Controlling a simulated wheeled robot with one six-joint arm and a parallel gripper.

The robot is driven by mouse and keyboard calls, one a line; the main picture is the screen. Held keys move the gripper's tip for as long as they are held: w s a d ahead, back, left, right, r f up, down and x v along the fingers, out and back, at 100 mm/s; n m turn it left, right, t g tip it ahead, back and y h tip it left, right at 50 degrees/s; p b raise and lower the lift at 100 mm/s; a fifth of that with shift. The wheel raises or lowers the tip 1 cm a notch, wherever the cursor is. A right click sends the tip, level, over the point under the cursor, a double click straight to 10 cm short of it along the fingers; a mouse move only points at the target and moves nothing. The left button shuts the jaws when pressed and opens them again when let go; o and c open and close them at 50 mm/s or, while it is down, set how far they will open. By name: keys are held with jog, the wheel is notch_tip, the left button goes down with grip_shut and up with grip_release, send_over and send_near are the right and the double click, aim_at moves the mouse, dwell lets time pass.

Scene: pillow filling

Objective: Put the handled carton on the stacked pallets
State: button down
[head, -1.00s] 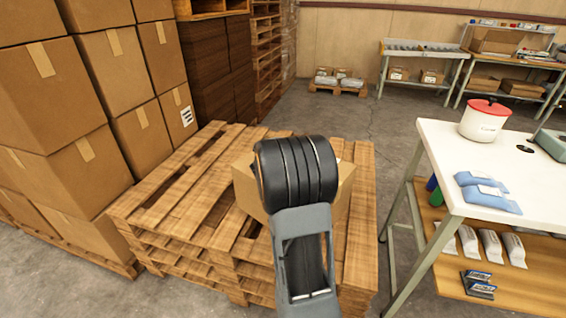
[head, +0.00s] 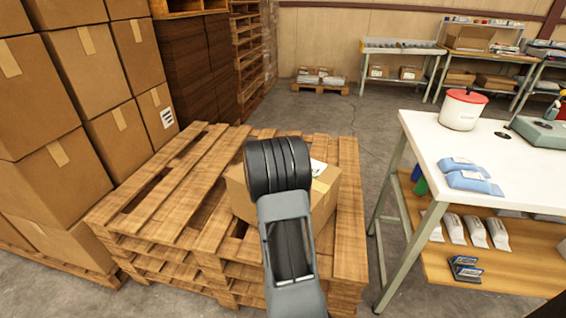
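A brown cardboard carton (head: 325,191) with a white label and tape shows behind my arm, over the right half of the stacked pallets (head: 130,198). Its middle is hidden by my arm, and its handle cannot be made out. It looks to be on or just above the top slats; I cannot tell whether it touches them. My arm reaches out over the carton. My gripper's fingers are hidden behind the black wrist joint, so whether they hold the carton does not show.
Tall stacks of cartons (head: 62,150) stand close on the left. A white-topped workbench (head: 440,145) with a red-lidded pot (head: 463,110) and blue packets (head: 468,176) stands close on the right. Bare floor (head: 330,112) lies behind the pallets.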

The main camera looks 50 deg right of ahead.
dwell(0.4)
jog(key=c, duration=1.5)
grip_release()
jog(key=shift+f, duration=0.2)
jog(key=shift+c, duration=0.2)
jog(key=o, duration=0.3)
jog(key=shift+o, duration=0.2)
